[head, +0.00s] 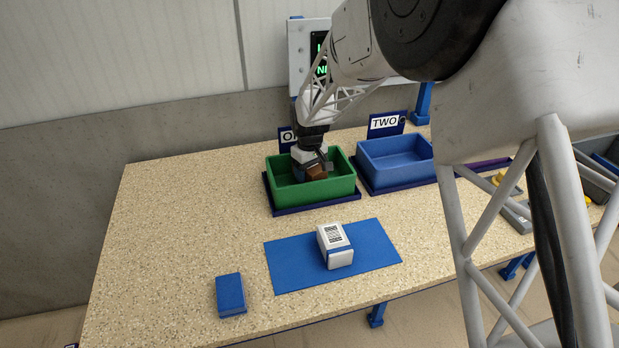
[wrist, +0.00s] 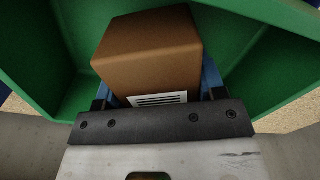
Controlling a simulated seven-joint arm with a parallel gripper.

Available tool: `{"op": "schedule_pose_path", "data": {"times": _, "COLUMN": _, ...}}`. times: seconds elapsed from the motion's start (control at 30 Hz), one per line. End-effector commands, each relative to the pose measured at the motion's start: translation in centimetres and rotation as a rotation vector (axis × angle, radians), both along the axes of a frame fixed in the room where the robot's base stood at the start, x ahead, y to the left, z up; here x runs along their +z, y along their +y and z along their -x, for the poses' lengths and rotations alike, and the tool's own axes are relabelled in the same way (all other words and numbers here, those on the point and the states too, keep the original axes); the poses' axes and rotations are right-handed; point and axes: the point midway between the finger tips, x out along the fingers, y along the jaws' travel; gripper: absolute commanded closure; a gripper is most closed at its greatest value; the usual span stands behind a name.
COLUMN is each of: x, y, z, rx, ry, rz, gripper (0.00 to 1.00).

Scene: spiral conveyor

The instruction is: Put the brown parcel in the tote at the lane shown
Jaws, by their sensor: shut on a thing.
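The brown parcel (head: 316,172) is in my gripper (head: 313,167), inside the opening of the green tote (head: 331,189). In the wrist view the parcel (wrist: 150,55) fills the middle, with a white barcode label on its near face, and the green tote walls (wrist: 40,60) surround it. The gripper is shut on the parcel. I cannot tell whether the parcel touches the tote floor. A sign behind the green tote (head: 286,138) is partly hidden and starts with "O". The lane display (head: 321,55) is mostly hidden by my arm; green letters show.
A blue tote (head: 395,175) stands right of the green one, under a "TWO" sign (head: 384,124). A white parcel (head: 335,245) sits on a blue mat (head: 286,270). A blue box (head: 230,295) lies at the table's front left. The left of the table is clear.

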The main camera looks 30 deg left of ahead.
Motion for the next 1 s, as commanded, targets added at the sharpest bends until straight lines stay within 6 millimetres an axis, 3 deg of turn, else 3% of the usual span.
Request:
{"op": "schedule_pose_path", "data": {"times": 0.23, "x": -2.5, "y": 0.0, "z": 0.0, "rx": 0.000, "ry": 0.000, "rz": 0.000, "gripper": 0.64}}
{"op": "schedule_pose_path", "data": {"times": 0.73, "x": -2.9, "y": 0.0, "z": 0.0, "rx": 0.000, "ry": 0.000, "rz": -0.001, "gripper": 0.64}}
{"op": "schedule_pose_path", "data": {"times": 0.77, "x": -2.9, "y": 0.0, "z": 0.0, "rx": 0.000, "ry": 0.000, "rz": -0.001, "gripper": 0.32}}
{"op": "schedule_pose_path", "data": {"times": 0.9, "x": -2.9, "y": 0.0, "z": 0.0, "rx": 0.000, "ry": 0.000, "rz": -0.001, "gripper": 0.11}}
{"op": "schedule_pose_path", "data": {"times": 1.0, "x": -2.9, "y": 0.0, "z": 0.0, "rx": 0.000, "ry": 0.000, "rz": -0.001, "gripper": 0.11}}
